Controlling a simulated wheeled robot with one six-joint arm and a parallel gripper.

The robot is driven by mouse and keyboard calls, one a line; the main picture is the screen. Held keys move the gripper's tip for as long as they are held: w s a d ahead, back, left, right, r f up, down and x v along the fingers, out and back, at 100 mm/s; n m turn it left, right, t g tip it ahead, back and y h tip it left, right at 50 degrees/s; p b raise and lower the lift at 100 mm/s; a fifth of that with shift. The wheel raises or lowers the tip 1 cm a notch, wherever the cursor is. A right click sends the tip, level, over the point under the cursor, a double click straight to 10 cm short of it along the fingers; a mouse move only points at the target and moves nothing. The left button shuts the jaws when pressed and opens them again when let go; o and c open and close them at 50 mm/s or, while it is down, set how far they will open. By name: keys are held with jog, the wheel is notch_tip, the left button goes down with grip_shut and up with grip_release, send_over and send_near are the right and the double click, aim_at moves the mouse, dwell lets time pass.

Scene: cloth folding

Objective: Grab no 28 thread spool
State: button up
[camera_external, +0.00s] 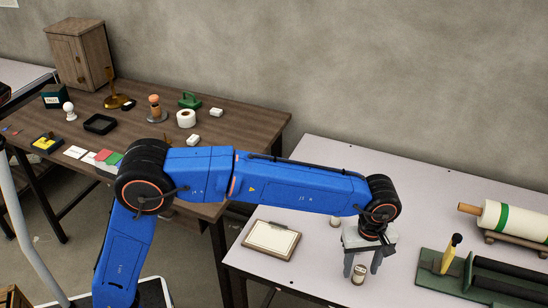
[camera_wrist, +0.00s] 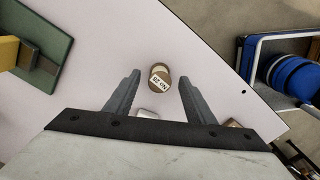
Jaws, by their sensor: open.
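The no 28 thread spool (camera_wrist: 160,77) is a small brownish spool with a white label reading "NO 28" in the wrist view. In the external view the spool (camera_external: 358,274) is on the white table under my gripper. My gripper (camera_external: 361,272) points down over the table, its fingers apart. In the wrist view my gripper (camera_wrist: 158,75) shows one finger on each side of the spool, with a gap on both sides and nothing held. I cannot tell the exact height of the fingertips over the table.
A clipboard (camera_external: 270,240) lies left of my gripper on the white table (camera_external: 330,165). A green board (camera_external: 480,290) with dark bars and a yellow-handled tool (camera_external: 451,252) is at right. A brown table (camera_external: 235,125) holds several small items.

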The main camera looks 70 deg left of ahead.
notch_tip(320, 180, down, 2)
jog(key=shift+f, duration=0.25)
jog(key=c, duration=1.1)
jog(key=shift+r, duration=0.15)
